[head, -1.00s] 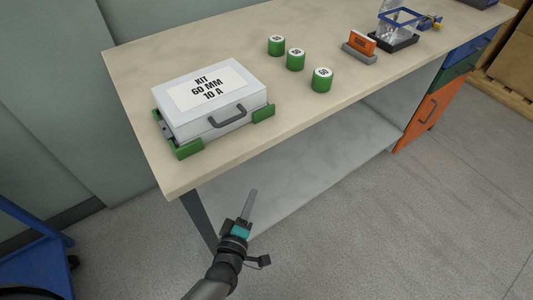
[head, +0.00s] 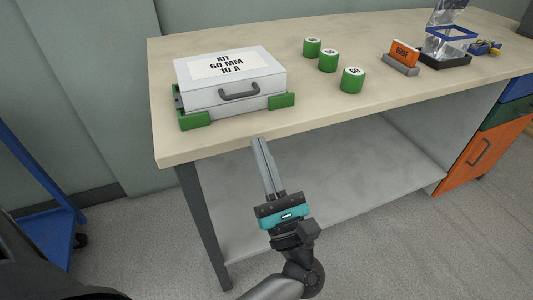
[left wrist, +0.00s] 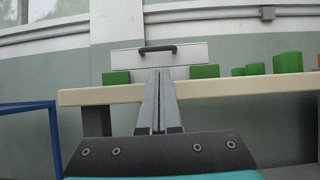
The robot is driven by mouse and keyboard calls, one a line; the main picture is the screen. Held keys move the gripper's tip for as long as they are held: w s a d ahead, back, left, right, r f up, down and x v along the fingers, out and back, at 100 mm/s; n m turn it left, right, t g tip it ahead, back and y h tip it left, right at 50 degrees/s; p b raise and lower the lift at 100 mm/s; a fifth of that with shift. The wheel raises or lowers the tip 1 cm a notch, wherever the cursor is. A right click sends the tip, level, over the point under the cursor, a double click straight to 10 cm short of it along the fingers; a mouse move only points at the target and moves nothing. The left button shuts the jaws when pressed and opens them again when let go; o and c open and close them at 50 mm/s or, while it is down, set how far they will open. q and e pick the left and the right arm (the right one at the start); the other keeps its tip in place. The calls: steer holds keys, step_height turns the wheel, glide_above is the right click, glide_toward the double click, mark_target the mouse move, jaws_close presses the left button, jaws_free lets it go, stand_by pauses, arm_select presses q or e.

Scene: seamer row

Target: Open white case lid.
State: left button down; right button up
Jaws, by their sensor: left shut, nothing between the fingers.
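The white case (head: 231,80) stands on the bench top in green corner holders, its lid closed. Its label reads KIT 60 MM 10 A, and a dark grey handle (head: 239,92) is on its front face. The case also shows in the left wrist view (left wrist: 190,53), with its handle (left wrist: 157,49) straight above my fingers. My left gripper (head: 259,142) is shut and empty in front of the bench's front edge, below and short of the case, touching nothing. The left gripper fingers also show in the left wrist view (left wrist: 158,73). My right gripper is not in view.
The bench top (head: 300,115) is clear in front of the case. Several green cylinders stand to its right, with an orange block (head: 403,54) in a grey holder beyond. A lower shelf (head: 330,170) lies under the bench. A blue cart (head: 45,215) stands at the left.

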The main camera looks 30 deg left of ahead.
mark_target(250, 130)
arm_select(q)
steer(key=x, duration=0.7)
steer(key=shift+w+a, duration=0.1)
steer(key=shift+r, duration=0.15)
